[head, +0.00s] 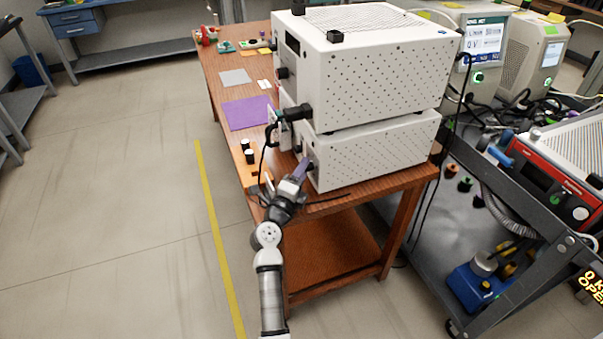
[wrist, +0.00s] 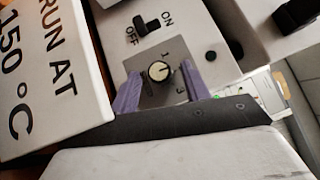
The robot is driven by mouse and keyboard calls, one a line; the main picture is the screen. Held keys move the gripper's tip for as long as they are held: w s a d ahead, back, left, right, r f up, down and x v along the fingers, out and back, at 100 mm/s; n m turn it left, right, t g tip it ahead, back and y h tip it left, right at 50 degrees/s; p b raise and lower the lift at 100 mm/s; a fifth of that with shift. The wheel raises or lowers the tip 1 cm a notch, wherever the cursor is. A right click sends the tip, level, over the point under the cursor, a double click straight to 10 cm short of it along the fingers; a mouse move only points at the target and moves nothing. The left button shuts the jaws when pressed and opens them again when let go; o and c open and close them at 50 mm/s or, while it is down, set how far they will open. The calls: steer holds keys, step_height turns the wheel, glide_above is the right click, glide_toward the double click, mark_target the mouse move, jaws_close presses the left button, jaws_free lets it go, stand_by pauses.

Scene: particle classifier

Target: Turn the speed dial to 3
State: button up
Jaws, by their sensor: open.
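The speed dial (wrist: 158,71) is a small round knob with a pale face on a grey plate of the white machine front, centred in the wrist view. The numbers 1 and 3 are printed beside it; its exact pointer direction is too small to read surely. My gripper (wrist: 160,76) is open, its two purple fingers standing left and right of the dial with a gap on each side. In the head view my gripper (head: 300,172) is at the front of the lower white box (head: 375,155), and the dial is hidden there.
An ON/OFF switch (wrist: 150,24) sits just above the dial. A white sign (wrist: 45,75) reading "RUN AT 150 °C" stands close at left. A second white box (head: 375,75) is stacked above. Black cables and small black-capped vials (head: 249,156) are near my gripper on the wooden table.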

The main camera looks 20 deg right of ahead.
steer(key=b+v, duration=0.2)
steer(key=v, duration=1.1)
steer(key=shift+s+a+f, duration=0.2)
steer(key=shift+s, duration=0.15)
steer(key=shift+r, duration=0.1)
